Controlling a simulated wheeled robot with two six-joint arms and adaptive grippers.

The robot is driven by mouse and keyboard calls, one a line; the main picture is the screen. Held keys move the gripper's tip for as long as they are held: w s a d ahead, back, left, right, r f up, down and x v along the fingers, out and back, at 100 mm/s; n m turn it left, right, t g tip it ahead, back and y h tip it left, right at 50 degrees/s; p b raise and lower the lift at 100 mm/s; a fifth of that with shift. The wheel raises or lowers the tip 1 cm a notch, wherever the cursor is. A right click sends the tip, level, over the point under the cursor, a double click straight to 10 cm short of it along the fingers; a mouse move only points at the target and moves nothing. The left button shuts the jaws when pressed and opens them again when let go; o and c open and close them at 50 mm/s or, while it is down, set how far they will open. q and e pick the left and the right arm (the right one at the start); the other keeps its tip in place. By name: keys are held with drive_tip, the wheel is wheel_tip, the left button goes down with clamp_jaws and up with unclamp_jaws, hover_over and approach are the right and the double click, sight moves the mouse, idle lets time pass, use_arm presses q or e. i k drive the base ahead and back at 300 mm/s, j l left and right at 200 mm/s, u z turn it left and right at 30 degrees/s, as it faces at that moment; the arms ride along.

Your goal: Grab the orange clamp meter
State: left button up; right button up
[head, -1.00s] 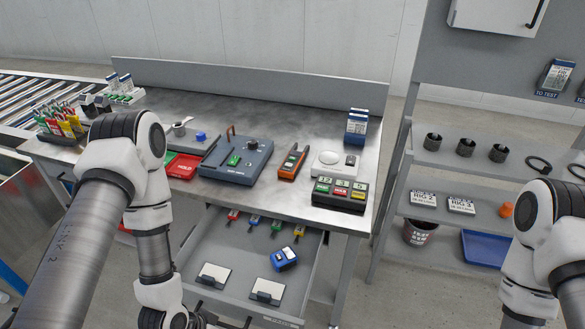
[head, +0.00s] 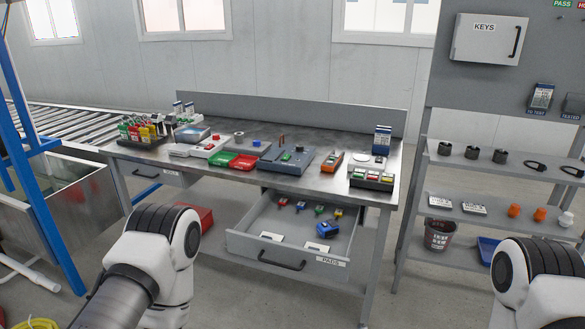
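The orange clamp meter (head: 331,161) lies on the grey workbench (head: 215,181), right of the middle. It sits between a blue-grey test device (head: 283,160) and a dark block with coloured displays (head: 372,179). Nothing is touching it from my side. My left arm comes in at the lower left and my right arm at the lower right, both well short of the bench. Both grippers are out of the picture.
An open drawer (head: 291,265) labelled PADS juts out below the bench, holding a blue device (head: 327,229) and small coloured items. A shelf rack (head: 480,166) stands at right, a roller conveyor (head: 70,125) behind left.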

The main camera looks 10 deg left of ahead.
sight(333, 161)
drive_tip(key=i+l+u, duration=0.35)
drive_tip(key=l, duration=0.25)
drive_tip(key=i+l+u, duration=0.4)
drive_tip(key=l, duration=0.3)
drive_tip(key=i+l+u, duration=0.2)
drive_tip(key=l, duration=0.2)
